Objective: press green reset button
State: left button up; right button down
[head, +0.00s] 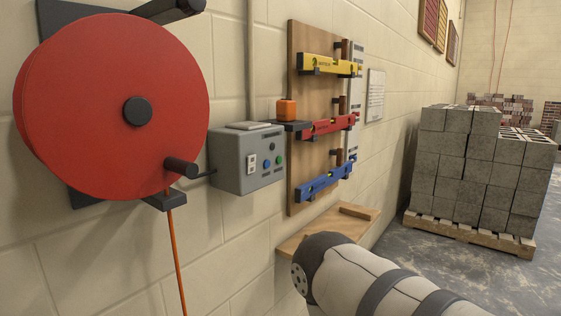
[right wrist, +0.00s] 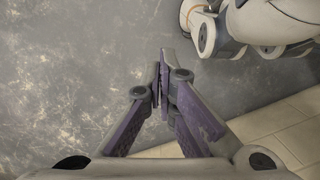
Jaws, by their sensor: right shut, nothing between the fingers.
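The green button (head: 280,162) is a small round knob on the front of a grey control box (head: 228,165) on the wall, in the head view. A blue button (head: 267,164) sits just left of it, and a white rocker switch (head: 251,164) is further left. My right gripper (right wrist: 163,62) shows only in the right wrist view. Its purple-padded fingers are closed together and empty, with grey floor behind them. The button and box are not in that view. My left gripper is in neither view.
A large red reel (head: 80,95) with an orange hose (head: 177,255) is left of the box. Right of it, a wooden board (head: 303,150) holds yellow, red and blue levels. A wooden shelf (head: 320,230) juts out below. Concrete blocks (head: 470,165) stand on a pallet (head: 470,235) at right.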

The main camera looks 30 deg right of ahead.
jog(key=shift+w, duration=0.1)
jog(key=w+a+r+t+y, duration=0.15)
jog(key=w+t, duration=0.55)
jog(key=w, duration=1.4)
jog(key=w+d+r+m+t, duration=0.1)
jog(key=w+d+r+t, duration=0.15)
jog(key=w+r, duration=0.45)
jog(key=w+d+r+t, duration=0.1)
jog(key=w+r+t, duration=0.3)
jog(key=w, duration=0.6)
jog(key=w+d+r+m+t+h, duration=0.1)
jog(key=w+d+r+t, duration=0.3)
jog(key=r, duration=0.4)
jog(key=w+d+r+m+t+h, duration=0.1)
jog(key=w+d+r+t+h, duration=0.15)
jog(key=w+d+r, duration=0.45)
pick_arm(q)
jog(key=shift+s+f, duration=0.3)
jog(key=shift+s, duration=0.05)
pick_arm(e)
jog(key=d+r+m+t+h, duration=0.1)
jog(key=d+r+t+h, duration=0.1)
jog(key=r, duration=0.6)
jog(key=d+r+m+t+h, duration=0.1)
jog(key=d+r+t+h, duration=0.1)
jog(key=d+r, duration=0.3)
notch_tip(320, 180, up, 3)
jog(key=shift+s+d+r+t, duration=0.2)
jog(key=shift+s+d+t, duration=0.1)
jog(key=shift+s+t, duration=0.2)
